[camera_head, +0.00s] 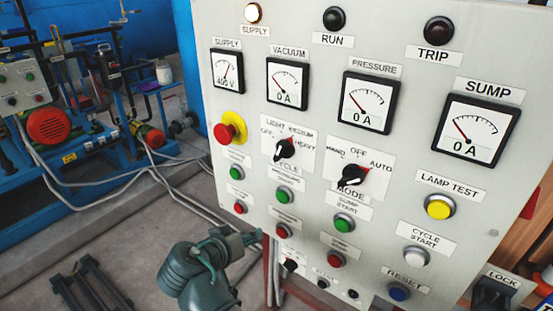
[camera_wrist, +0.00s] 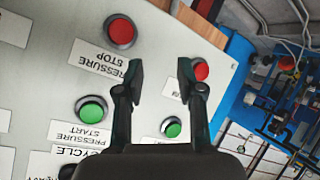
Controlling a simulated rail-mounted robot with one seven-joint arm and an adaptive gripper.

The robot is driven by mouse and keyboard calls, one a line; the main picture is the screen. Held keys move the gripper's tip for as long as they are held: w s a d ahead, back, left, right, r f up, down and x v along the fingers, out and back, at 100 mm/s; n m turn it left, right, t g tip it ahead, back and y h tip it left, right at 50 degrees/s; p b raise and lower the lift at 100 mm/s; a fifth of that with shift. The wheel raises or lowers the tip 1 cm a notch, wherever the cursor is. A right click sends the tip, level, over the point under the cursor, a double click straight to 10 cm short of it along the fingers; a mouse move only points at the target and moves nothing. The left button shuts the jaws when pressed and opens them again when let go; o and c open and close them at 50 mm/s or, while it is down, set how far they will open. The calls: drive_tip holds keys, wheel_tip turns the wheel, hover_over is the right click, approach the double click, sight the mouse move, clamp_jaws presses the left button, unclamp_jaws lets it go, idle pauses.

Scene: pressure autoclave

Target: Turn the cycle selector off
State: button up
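The cycle selector (camera_head: 285,149) is a black rotary knob on the grey control panel, under the vacuum gauge. Its plate reads OFF, LIGHT, MEDIUM and HEAVY. The knob's red-marked end points up and right, towards the MEDIUM/HEAVY side; the exact position is hard to tell. In the wrist view, a dark piece of the knob (camera_wrist: 66,172) shows at the bottom left edge, by the CYCLE label. My gripper (camera_head: 256,238) is low in front of the panel, below and left of the selector. In the wrist view its two fingers (camera_wrist: 162,75) are apart with nothing between them.
The similar MODE knob (camera_head: 352,176) sits to the right. Red and green push buttons (camera_head: 283,230) lie below the selector. A red emergency stop (camera_head: 226,132) on a yellow base protrudes to the left. Blue pump equipment (camera_head: 60,130) stands behind at left.

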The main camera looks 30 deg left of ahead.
drive_tip(key=s+r+m+t, duration=0.2)
drive_tip(key=s+r+m, duration=0.1)
drive_tip(key=r, duration=0.5)
drive_tip(key=s+r+m+t, duration=0.2)
drive_tip(key=r, duration=0.6)
drive_tip(key=m+t+h, duration=0.2)
drive_tip(key=m, duration=0.5)
approach(278, 152)
drive_tip(key=w+p, duration=0.1)
drive_tip(key=w, duration=0.5)
drive_tip(key=w+p, duration=0.1)
drive_tip(key=w, duration=0.2)
drive_tip(key=shift+w+d+f+p, duration=0.1)
drive_tip(key=shift+w+d+p, duration=0.15)
drive_tip(key=shift+d+p, duration=0.1)
clamp_jaws()
